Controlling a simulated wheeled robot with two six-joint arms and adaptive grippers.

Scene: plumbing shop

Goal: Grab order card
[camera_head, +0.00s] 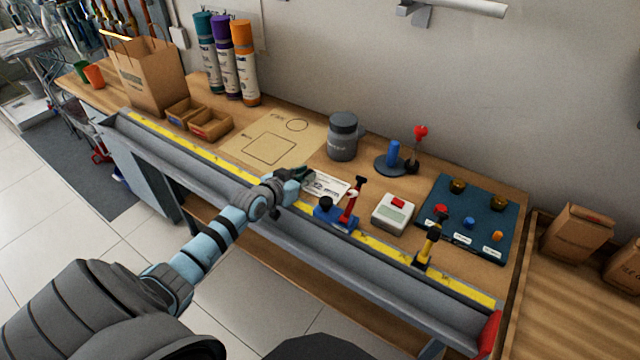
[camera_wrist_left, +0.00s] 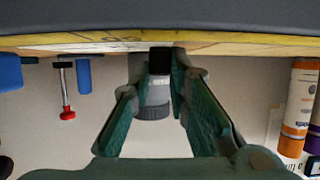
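The order card is most likely the white card (camera_head: 327,186) with dark print, lying on the bench top near its front edge in the head view. My left gripper (camera_head: 304,174) is at the card's left end, its arm reaching in over the front rail. In the wrist view the two green fingers (camera_wrist_left: 166,88) stand apart, with a small black block (camera_wrist_left: 160,60) showing between their tips; I cannot tell what it is. I cannot identify the card in that view. The gripper hides part of the card's left end. My right gripper is not in view.
A grey jar (camera_head: 343,138) stands behind the card and also shows upside down in the wrist view (camera_wrist_left: 154,92). A blue and red pipe tool (camera_head: 337,214) is close on the right, beside a white device (camera_head: 392,212). A yellow-marked rail (camera_head: 215,170) runs along the front.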

